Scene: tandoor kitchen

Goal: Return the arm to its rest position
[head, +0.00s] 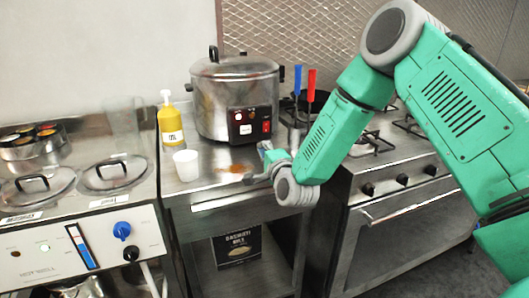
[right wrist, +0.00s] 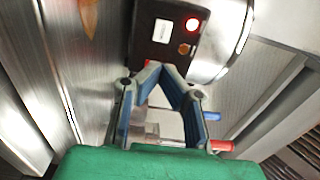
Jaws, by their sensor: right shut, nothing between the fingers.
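My right arm comes in from the right in the head view, green with grey joints. Its gripper (head: 258,163) is over the steel counter, in front of the rice cooker (head: 235,98). In the right wrist view the gripper's blue-grey fingers (right wrist: 167,68) meet at their tips, with nothing held. The cooker's dark control panel (right wrist: 165,35) with a lit red switch lies just beyond the fingertips there. My left gripper is in neither view.
A yellow squeeze bottle (head: 170,124) and a white cup (head: 187,165) stand left of the gripper. An orange-brown stain (head: 236,169) marks the counter. Blue-handled (head: 297,78) and red-handled (head: 311,86) utensils stand behind the arm. A stove (head: 400,190) is at right, a lidded warmer (head: 85,245) at left.

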